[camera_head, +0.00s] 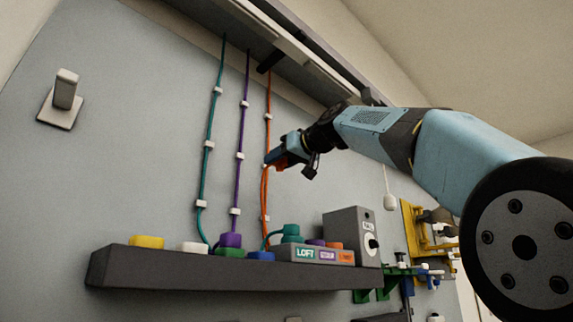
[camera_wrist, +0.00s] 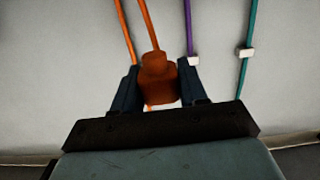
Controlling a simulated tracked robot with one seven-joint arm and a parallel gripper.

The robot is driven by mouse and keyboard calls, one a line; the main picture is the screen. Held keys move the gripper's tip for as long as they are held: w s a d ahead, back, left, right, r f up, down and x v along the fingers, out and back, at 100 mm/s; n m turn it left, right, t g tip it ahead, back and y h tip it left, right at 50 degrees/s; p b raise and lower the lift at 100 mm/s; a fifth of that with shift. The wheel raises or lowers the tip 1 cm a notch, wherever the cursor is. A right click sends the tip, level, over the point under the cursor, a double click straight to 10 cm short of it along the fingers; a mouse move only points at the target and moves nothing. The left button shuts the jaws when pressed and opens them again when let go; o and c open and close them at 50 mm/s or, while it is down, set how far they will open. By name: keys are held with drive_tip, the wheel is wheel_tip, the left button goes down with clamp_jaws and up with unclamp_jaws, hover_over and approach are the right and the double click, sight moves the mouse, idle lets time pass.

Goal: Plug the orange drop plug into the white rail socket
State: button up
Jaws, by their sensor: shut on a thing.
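The orange drop plug (camera_wrist: 158,78) sits between the two dark fingers of my gripper (camera_wrist: 158,88), which is shut on it. In the head view my gripper (camera_head: 273,160) is in front of the wall panel, well above the rail, with the plug (camera_head: 281,160) partly hidden in it. An orange cord (camera_head: 268,95) runs to it from the overhead beam, and a loop hangs below. The white rail socket (camera_head: 192,247) is on the dark rail (camera_head: 200,270), lower left of my gripper, between the yellow and green sockets. Nothing shows plugged into it.
Teal (camera_head: 208,125) and purple (camera_head: 241,120) cords hang left of my gripper. A purple plug (camera_head: 231,240) stands at the green socket (camera_head: 229,252). A yellow socket (camera_head: 146,242), blue socket (camera_head: 261,256), labelled box (camera_head: 305,254), teal plug (camera_head: 291,233) and grey speaker-like box (camera_head: 345,230) line the rail.

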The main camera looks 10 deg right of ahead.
drive_tip(key=s+a, duration=1.2)
drive_tip(key=a, duration=0.5)
drive_tip(key=shift+s, duration=0.2)
idle(0.9)
